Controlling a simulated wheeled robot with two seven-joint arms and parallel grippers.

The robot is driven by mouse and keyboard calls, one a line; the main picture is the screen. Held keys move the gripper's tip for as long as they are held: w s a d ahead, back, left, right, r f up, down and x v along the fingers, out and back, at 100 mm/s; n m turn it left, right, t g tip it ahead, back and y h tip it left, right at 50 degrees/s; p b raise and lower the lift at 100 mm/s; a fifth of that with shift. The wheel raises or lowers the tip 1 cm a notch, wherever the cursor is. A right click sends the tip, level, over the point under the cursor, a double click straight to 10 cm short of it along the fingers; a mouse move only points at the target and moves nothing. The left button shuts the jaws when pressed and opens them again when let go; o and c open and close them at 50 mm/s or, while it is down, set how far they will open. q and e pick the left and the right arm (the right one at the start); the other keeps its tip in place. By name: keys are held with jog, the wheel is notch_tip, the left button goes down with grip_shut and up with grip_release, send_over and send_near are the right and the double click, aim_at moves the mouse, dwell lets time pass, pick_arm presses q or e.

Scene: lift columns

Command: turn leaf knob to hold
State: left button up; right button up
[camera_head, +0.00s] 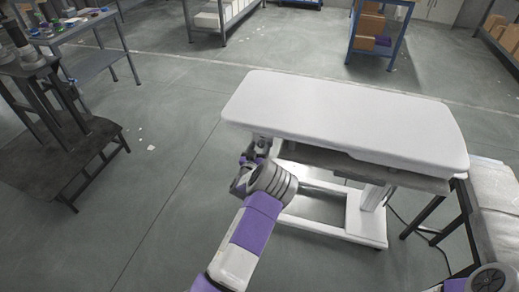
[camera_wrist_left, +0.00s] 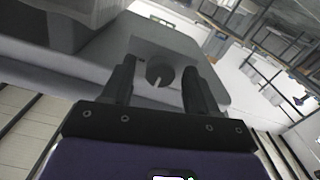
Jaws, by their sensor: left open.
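The leaf knob (camera_wrist_left: 160,75) is a round dark knob with a pale pointer line, set on a grey housing (camera_wrist_left: 150,48) in the left wrist view. My left gripper (camera_wrist_left: 158,66) is open, with one dark finger on each side of the knob. I cannot tell whether the fingers touch it. In the head view my left gripper (camera_head: 248,163) is at the left end of the white padded table (camera_head: 345,115), just below its top. The knob is hidden there by my wrist. My right gripper is out of view.
The table's white base frame (camera_head: 335,228) and lift column (camera_head: 372,197) stand below the top. A second pale padded surface (camera_head: 497,205) is at the right. A dark stand (camera_head: 60,150) is at the left, with open grey floor (camera_head: 160,190) between.

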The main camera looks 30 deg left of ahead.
pick_arm(q)
jog(key=c, duration=1)
jog(key=shift+c, duration=0.2)
jog(key=shift+m, duration=0.3)
jog(key=m, duration=0.3)
jog(key=shift+m, duration=0.4)
jog(key=m, duration=0.3)
jog(key=shift+m, duration=0.3)
jog(key=m, duration=0.4)
jog(key=shift+m, duration=2)
